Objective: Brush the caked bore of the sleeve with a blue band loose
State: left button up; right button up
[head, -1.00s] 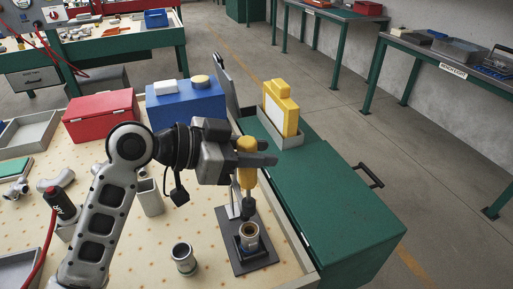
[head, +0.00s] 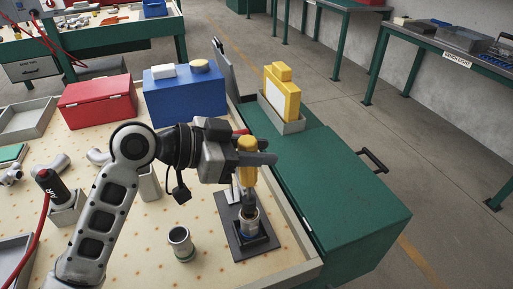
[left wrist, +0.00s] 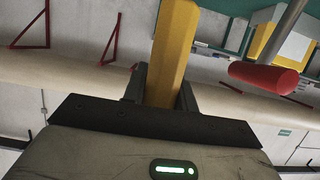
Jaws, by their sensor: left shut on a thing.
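My left gripper (head: 262,158) is shut on the yellow handle of a brush (head: 247,146), which points down. The handle also shows between the fingers in the left wrist view (left wrist: 175,45). The brush's lower end reaches the mouth of a grey metal sleeve (head: 250,225) and seems to be inside its bore; the depth is hidden. This sleeve stands upright in a dark fixture on a dark plate (head: 255,249); I cannot make out its band. A second sleeve (head: 181,246) stands upright on the table to the left, with a dark greenish band low down. My right gripper is not in view.
A red-ended rod (left wrist: 265,77) shows in the left wrist view.

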pick_arm(q)
jog(key=shift+f, duration=0.2)
dwell(0.4)
jog(key=shift+f+b, duration=0.5)
jog(key=shift+b, duration=0.05)
jog(key=shift+f+b, duration=0.65)
jog(key=shift+f, duration=0.35)
jog(key=shift+r, duration=0.2)
jog(key=shift+r+p, duration=0.9)
jog(key=shift+f, duration=0.25)
